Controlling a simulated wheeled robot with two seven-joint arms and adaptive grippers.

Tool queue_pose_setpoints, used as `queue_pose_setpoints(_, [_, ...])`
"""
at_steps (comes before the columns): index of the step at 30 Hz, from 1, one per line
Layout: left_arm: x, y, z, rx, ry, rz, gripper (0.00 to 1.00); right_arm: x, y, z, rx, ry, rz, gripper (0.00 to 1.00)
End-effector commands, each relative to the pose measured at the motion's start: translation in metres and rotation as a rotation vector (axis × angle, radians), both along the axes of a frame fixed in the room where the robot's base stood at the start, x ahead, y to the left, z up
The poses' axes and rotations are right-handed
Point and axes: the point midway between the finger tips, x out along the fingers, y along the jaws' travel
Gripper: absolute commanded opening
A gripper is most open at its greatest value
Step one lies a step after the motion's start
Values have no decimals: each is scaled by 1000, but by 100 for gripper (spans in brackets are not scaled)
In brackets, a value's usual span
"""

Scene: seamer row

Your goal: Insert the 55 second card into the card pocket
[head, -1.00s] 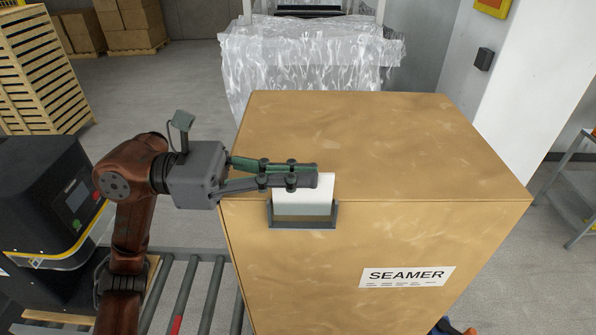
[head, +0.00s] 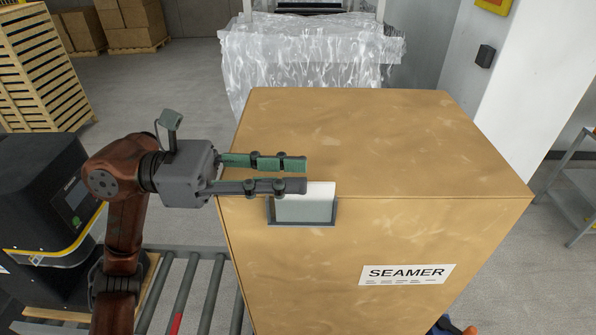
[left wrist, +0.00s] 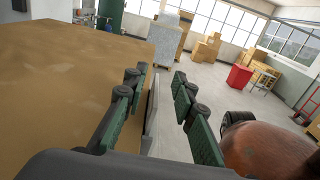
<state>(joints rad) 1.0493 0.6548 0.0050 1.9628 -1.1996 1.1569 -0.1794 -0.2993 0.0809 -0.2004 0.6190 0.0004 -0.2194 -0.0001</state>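The white card (head: 306,203) stands upright in the grey card pocket (head: 303,223) on the front face of the seamer box, near its top edge. The card's lower part is behind the pocket front, and its printing cannot be read. My left gripper (head: 305,174) is open, fingers spread, at the top left of the card. In the left wrist view the pale card edge (left wrist: 152,112) shows between the two fingers, closer to the left one and apart from the right one. My right gripper is not in view.
The tan seamer box (head: 370,145) has a clear top and a SEAMER label (head: 407,275) on its front. A roller conveyor (head: 190,285) and a black machine (head: 40,210) are at the left. A plastic-wrapped load (head: 305,55) stands behind the box.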

Motion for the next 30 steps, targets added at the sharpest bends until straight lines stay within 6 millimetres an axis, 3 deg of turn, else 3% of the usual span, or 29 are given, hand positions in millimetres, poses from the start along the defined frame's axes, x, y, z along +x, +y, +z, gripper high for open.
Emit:
queue_pose_setpoints(9, [1,67,1,0,0,5,25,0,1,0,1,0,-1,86])
queue_pose_setpoints(15, [0,94,2,-1,-1,4,25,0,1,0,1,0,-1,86])
queue_pose_setpoints(30, [-1,101,2,-1,-2,1,25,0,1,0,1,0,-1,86])
